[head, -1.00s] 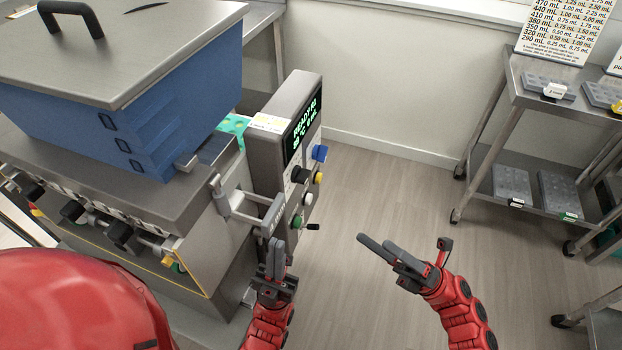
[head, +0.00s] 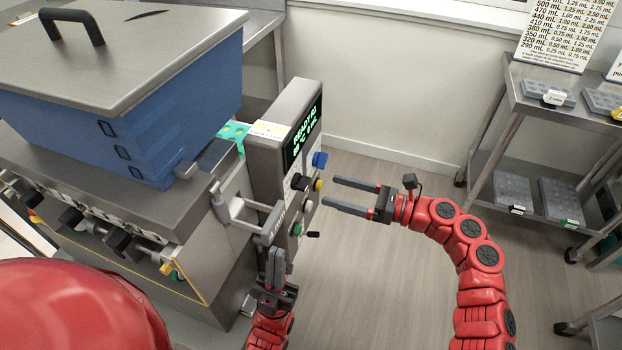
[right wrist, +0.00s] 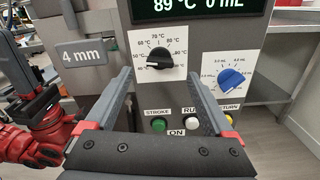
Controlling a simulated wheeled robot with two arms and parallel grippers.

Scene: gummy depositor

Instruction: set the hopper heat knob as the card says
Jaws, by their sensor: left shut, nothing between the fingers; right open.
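The heat knob (right wrist: 159,61) is black, on a white dial marked in °C, on the front of the grey control box (head: 268,165); it also shows in the head view (head: 300,183). Its exact setting is too small to read. My right gripper (head: 330,191) is open and empty, in front of the panel and pointing at it. In the right wrist view its fingers (right wrist: 158,76) stand to the left and right of the knob, apart from it. My left gripper (head: 276,258) is shut and empty, low in front of the machine.
The display (right wrist: 198,5) reads 89 °C and 0 mL. A blue knob (right wrist: 231,79) is right of the heat knob. Green (right wrist: 158,125), white (right wrist: 192,127) and yellow (right wrist: 229,119) buttons are below. A printed chart (head: 556,30) stands on the right cart. Floor between is clear.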

